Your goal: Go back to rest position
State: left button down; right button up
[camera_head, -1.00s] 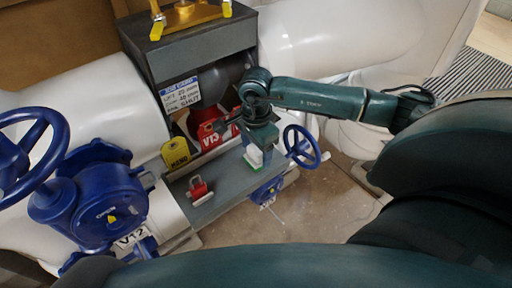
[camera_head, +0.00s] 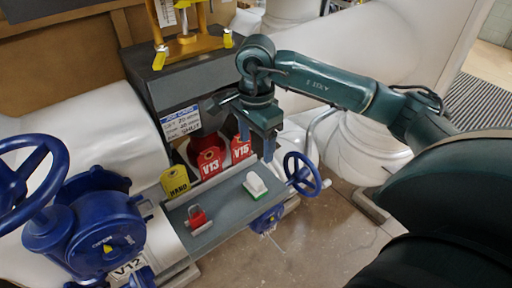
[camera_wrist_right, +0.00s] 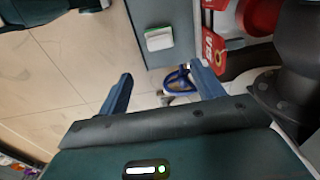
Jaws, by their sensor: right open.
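My right gripper (camera_head: 260,146) is open and empty, pointing down above the grey shelf (camera_head: 221,205). In the right wrist view its two blue fingers (camera_wrist_right: 162,86) stand wide apart with nothing between the tips. A white block with a green base (camera_head: 255,187) stands on the shelf, just below and apart from the gripper. It also shows in the right wrist view (camera_wrist_right: 158,39), beyond the fingers. My right arm reaches in from the right. My left gripper is not in view.
A red padlock-like piece (camera_head: 197,217) lies on the shelf. Red tags V13 (camera_head: 209,161) and V15 (camera_head: 241,149) and a yellow tag (camera_head: 175,183) stand behind. A small blue handwheel (camera_head: 302,174) is close right of the gripper. A large blue valve (camera_head: 97,225) fills the left.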

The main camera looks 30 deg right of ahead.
dwell(0.4)
